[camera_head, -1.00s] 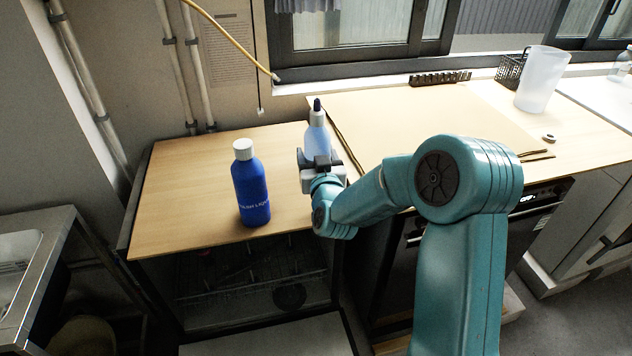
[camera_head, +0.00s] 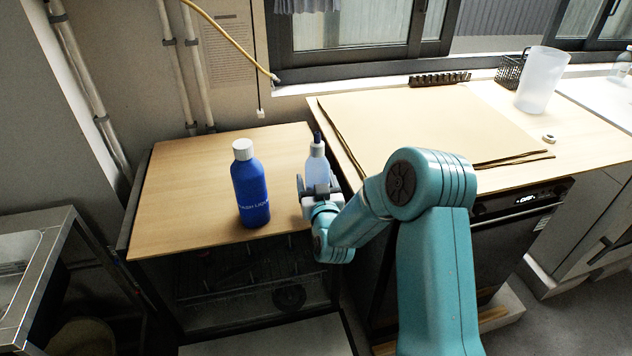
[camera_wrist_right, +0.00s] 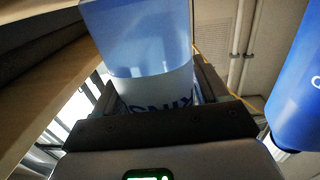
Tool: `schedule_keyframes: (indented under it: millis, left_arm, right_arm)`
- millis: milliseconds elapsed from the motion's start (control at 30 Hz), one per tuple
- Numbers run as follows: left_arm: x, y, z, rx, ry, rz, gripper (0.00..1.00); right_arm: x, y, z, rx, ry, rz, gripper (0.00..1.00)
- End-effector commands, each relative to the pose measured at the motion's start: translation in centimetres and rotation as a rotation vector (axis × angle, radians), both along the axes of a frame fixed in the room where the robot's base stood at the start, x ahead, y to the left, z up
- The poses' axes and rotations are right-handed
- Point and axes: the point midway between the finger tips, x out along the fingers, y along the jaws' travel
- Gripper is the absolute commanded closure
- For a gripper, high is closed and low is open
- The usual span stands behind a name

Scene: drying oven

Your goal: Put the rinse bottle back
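The rinse bottle (camera_head: 317,165), pale blue and translucent with a dark pointed nozzle, is upright at the right end of the wooden top in the head view. It also fills the upper middle of the right wrist view (camera_wrist_right: 140,40), with part of a dark label low on it. My right gripper (camera_head: 319,188) has its fingers on both sides of the bottle's lower part and is shut on it. The bottle's base is hidden by the gripper, so I cannot tell whether it touches the top. My left gripper is not in view.
A dark blue bottle with a white cap (camera_head: 251,188) stands left of my gripper; it also shows in the right wrist view (camera_wrist_right: 298,85). The wooden top (camera_head: 185,190) is clear behind and left of it. A counter (camera_head: 400,125) with a clear jug (camera_head: 541,80) lies right.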

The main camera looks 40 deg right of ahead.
Motion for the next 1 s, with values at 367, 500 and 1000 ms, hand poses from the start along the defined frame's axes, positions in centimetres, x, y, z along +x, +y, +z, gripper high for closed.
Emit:
schedule_keyframes:
  millis: [367,500,1000]
  left_arm:
    - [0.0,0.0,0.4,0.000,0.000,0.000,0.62]
    - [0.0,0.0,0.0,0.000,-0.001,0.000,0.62]
    - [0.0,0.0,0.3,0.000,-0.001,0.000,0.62]
  right_arm:
    - [0.0,0.0,0.3,0.000,0.000,0.000,0.09]
    - [-1.2,0.8,0.1,0.001,0.002,0.001,0.09]
    - [-9.5,6.2,0.7,0.001,0.005,0.000,0.09]
